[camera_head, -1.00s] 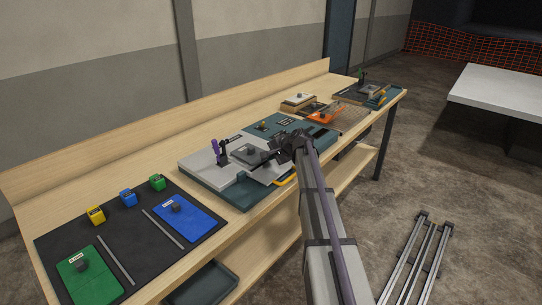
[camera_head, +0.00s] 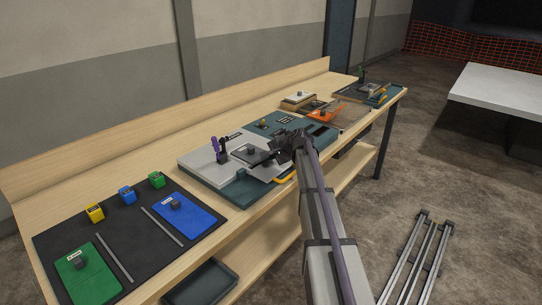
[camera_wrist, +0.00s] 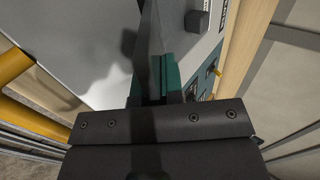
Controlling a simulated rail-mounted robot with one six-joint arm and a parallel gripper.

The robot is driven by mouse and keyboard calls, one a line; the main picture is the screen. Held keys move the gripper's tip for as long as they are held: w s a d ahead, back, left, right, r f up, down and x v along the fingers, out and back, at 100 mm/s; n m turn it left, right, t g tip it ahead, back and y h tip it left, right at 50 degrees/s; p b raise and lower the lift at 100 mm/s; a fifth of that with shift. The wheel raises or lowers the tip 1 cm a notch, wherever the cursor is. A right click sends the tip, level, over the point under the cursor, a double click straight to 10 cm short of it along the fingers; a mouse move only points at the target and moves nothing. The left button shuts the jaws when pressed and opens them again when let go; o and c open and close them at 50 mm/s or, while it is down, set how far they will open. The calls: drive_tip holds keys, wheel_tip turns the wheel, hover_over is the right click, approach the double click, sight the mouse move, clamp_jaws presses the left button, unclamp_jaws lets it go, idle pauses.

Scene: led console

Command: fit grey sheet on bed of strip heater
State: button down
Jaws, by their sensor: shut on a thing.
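The strip heater (camera_head: 240,190) is a teal unit with a light grey top on the bench, with a purple upright clamp (camera_head: 218,150) at its left. My gripper (camera_head: 262,162) is low over its front right part. The light grey sheet (camera_head: 268,173) lies at the heater's front right, under my gripper. The sheet looks flat and large in the wrist view (camera_wrist: 75,45). My gripper (camera_wrist: 160,92) is shut on the sheet there; the gripped edge is mostly hidden by the fingers. I cannot tell whether the sheet touches the bed all over.
A darker grey plate with a knob (camera_head: 249,152) sits behind my gripper. A yellow handle (camera_head: 286,178) is at the heater's front. A dark mat (camera_head: 130,262) with green and blue plates is at the left. An orange tool (camera_head: 322,115) and other fixtures stand farther right.

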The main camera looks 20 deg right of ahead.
drive_tip(key=shift+f, duration=0.1)
drive_tip(key=c, duration=1.2)
unclamp_jaws()
drive_tip(key=shift+o, duration=0.2)
drive_tip(key=p+v, duration=0.6)
drive_tip(key=v, duration=0.4)
drive_tip(key=shift+s+r+p, duration=0.2)
drive_tip(key=shift+s+p, duration=0.1)
drive_tip(key=shift+p, duration=0.1)
drive_tip(key=shift+d, duration=0.15)
